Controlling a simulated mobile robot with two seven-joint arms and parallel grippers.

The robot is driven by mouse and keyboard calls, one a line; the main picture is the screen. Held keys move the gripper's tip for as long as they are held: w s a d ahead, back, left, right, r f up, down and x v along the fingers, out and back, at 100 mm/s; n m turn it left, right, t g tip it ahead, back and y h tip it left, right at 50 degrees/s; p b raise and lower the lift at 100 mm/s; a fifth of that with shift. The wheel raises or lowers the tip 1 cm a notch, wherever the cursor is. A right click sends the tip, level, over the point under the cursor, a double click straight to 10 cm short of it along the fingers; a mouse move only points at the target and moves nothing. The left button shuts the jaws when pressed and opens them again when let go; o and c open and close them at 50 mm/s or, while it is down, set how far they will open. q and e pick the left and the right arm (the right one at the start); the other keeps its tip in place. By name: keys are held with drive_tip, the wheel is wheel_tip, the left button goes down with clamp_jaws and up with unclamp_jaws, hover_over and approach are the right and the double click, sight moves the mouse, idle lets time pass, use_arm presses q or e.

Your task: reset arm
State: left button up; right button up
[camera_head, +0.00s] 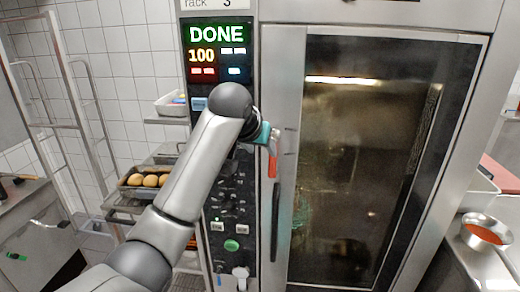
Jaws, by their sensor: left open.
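My left arm comes in from the lower left and reaches up across the oven's control panel (230,205). My left gripper (271,152) is at its end, mostly hidden behind the wrist, with teal and red parts showing. It is open, and nothing shows held in it. It is in front of the left edge of the oven door, just above the dark door handle (275,222); I cannot tell whether it touches the door. The oven door (360,160) looks shut. The display (217,45) reads DONE and 100. My right gripper is out of view.
A tray of round brown items (148,180) stands on a rack behind my left arm. A metal frame (75,90) stands at the left by the tiled wall. A steel pan with red contents (485,233) sits on a counter at the right.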

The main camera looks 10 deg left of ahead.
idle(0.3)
use_arm(q)
wheel_tip(320, 180, down, 27)
drive_tip(key=s+a+g+b, duration=0.2)
drive_tip(key=a+b, duration=0.1)
drive_tip(key=b, duration=0.2)
drive_tip(key=s+a+f+g+b, duration=0.1)
drive_tip(key=s+f, duration=0.2)
drive_tip(key=f, duration=0.5)
drive_tip(key=s+a+f+n+b, duration=0.1)
drive_tip(key=s+f+b, duration=0.1)
drive_tip(key=s+f, duration=0.35)
drive_tip(key=s+a+f+g+b, duration=0.1)
drive_tip(key=s+f, duration=0.1)
drive_tip(key=f, duration=0.8)
drive_tip(key=s+a+f+g+y+b, duration=0.15)
drive_tip(key=s+f+b, duration=0.35)
drive_tip(key=s+f, duration=1.35)
drive_tip(key=s+a+f+b, duration=0.1)
drive_tip(key=s+f, duration=0.3)
drive_tip(key=s, duration=0.4)
drive_tip(key=s+a+f+g+b, duration=0.1)
drive_tip(key=s+f, duration=0.3)
drive_tip(key=s, duration=0.5)
drive_tip(key=s+a+f+m+g+b, duration=0.1)
drive_tip(key=s+f, duration=0.3)
drive_tip(key=s, duration=0.5)
drive_tip(key=shift+a+b, duration=0.15)
drive_tip(key=shift+b, duration=0.35)
drive_tip(key=shift+f, duration=0.1)
